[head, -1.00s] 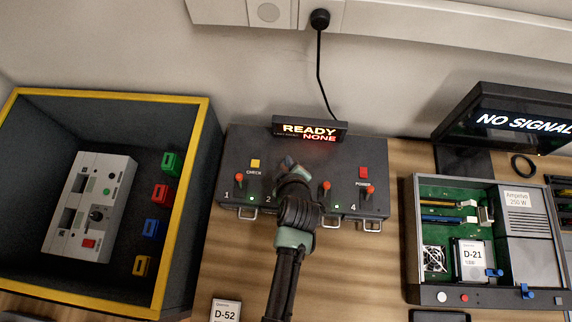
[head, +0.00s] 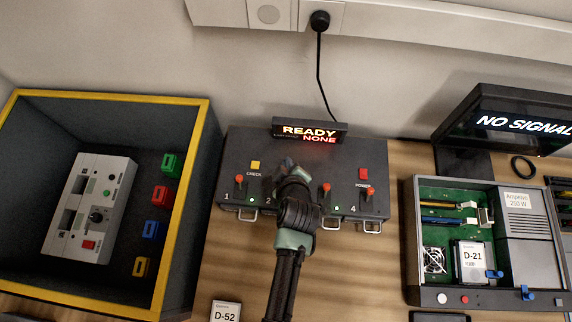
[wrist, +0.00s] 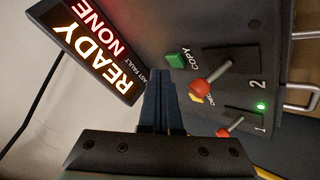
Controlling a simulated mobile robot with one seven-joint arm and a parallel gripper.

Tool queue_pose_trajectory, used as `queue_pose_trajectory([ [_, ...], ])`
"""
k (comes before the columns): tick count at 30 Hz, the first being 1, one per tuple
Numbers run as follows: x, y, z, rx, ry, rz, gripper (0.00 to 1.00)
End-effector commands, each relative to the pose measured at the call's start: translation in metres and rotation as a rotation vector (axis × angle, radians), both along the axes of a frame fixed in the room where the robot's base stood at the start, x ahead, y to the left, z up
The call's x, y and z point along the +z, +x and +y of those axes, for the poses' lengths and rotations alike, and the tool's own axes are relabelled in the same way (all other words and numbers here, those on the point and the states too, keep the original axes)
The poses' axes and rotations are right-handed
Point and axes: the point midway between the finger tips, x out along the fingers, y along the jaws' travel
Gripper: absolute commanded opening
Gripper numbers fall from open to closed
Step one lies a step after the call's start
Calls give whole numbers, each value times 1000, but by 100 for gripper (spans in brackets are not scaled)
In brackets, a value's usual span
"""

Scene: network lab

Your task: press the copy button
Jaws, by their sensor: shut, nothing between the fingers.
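The green copy button (wrist: 176,60) shows in the wrist view, beside its white COPY label, on the top of the dark grey control box (head: 350,150). In the head view my arm hides the button. My gripper (wrist: 158,75) is shut and empty, its fingertips close to the button, just beside it in the picture. I cannot tell whether they touch it. In the head view the gripper (head: 287,165) is over the middle of the box. The box's display (head: 310,130) reads READY and NONE.
Red-knobbed levers, one of them (wrist: 205,88) near the copy button, stand on the box. A yellow check button (head: 255,164) and a red power button (head: 363,173) flank my gripper. A yellow-rimmed bin (head: 207,130) stands left, an open computer case (head: 410,240) right.

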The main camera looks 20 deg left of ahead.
Motion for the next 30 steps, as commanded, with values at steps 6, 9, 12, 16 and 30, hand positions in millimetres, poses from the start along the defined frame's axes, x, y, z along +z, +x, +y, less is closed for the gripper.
queue_pose_trajectory([
  [6,0,0,0,0,0,0,0],
  [9,0,0,0,0,0,0,0],
  [12,0,0,0,0,0,0,0],
  [16,0,0,0,0,0,0,0],
  [30,-9,0,0,0,0,0,0],
])
